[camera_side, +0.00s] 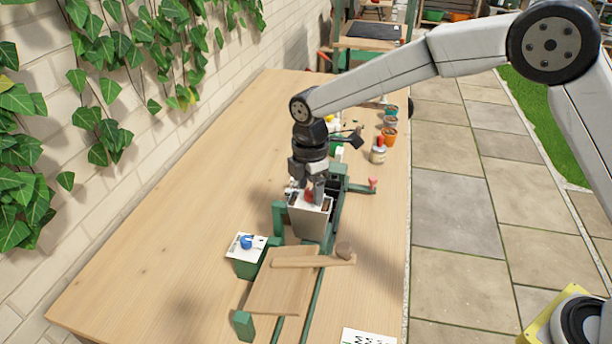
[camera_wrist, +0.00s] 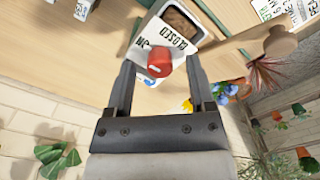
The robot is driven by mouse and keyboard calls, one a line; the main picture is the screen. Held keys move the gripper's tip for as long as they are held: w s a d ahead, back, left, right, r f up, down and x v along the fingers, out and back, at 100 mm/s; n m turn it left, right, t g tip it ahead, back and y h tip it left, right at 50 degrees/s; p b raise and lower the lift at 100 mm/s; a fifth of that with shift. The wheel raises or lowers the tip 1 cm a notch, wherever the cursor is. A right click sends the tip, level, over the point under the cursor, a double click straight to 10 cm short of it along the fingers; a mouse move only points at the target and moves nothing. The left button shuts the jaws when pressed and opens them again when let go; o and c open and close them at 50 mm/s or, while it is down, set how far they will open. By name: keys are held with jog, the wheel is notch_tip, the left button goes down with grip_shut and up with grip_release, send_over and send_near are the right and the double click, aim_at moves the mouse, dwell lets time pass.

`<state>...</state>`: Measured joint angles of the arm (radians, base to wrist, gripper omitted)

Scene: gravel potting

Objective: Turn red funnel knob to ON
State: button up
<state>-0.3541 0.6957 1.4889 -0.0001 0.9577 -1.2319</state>
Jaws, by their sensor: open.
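The red knob (camera_wrist: 158,63) sits on a white label plate (camera_wrist: 165,38) in the wrist view. The plate carries the word CLOSED and a shorter word, both turned around in this view. My gripper (camera_wrist: 160,70) is open, with one finger on each side of the knob and visible gaps to it. In the side view, my gripper (camera_side: 308,192) points down over the grey metal funnel (camera_side: 311,219), and its fingers partly hide the knob. Whether the knob's pointer lines up with either word is too small to tell.
A blue knob (camera_side: 246,242) on a white-topped green box (camera_side: 245,263) stands left of the funnel. A wooden board (camera_side: 285,292) and a green frame (camera_side: 277,221) are close by. Small pots (camera_side: 389,137) stand at the table's right edge. The table's left side is clear.

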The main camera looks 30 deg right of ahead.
aim_at(311, 191)
jog(key=shift+r, duration=3.7)
jog(key=shift+d, duration=0.15)
jog(key=shift+s+d+f+m, duration=0.1)
jog(key=shift+s+d+m, duration=0.1)
jog(key=shift+d+m, duration=0.1)
jog(key=s+d+f+m+t, duration=0.1)
jog(key=s+d+f+m, duration=0.2)
jog(key=s+d+m, duration=0.5)
jog(key=s+d+f+m+t, duration=0.1)
jog(key=s+d+f+m, duration=0.3)
jog(key=s+d+m, duration=0.5)
jog(key=s, duration=0.3)
jog(key=shift+s+f+m+t, duration=0.15)
jog(key=shift+s+m+t, duration=0.1)
jog(key=shift+m+t, duration=0.05)
